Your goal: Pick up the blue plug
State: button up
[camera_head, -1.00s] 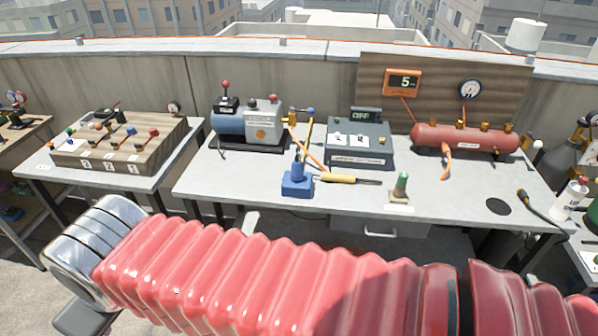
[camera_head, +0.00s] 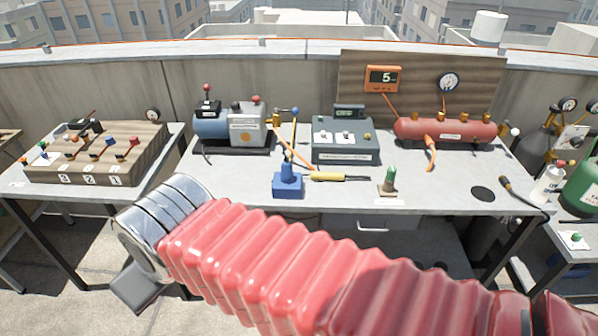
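The blue plug (camera_head: 287,170) stands upright in a blue block-shaped base (camera_head: 287,187) near the front of the middle table. A yellow-handled screwdriver lies just right of it. My arm, in a ribbed red sleeve, crosses the lower part of the view in front of the table. Only a dark grey part of the gripper shows. Whether its fingers are open cannot be made out.
The middle table (camera_head: 240,178) also holds a pump (camera_head: 230,126), a grey control box (camera_head: 345,142), a green plug (camera_head: 389,178) on a small base and a red tank (camera_head: 445,130). A side table with a wooden valve board (camera_head: 95,152) stands left. Gas cylinders stand right.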

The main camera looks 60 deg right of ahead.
aim_at(287, 173)
jog(key=i, duration=1)
jog(key=z, duration=0.05)
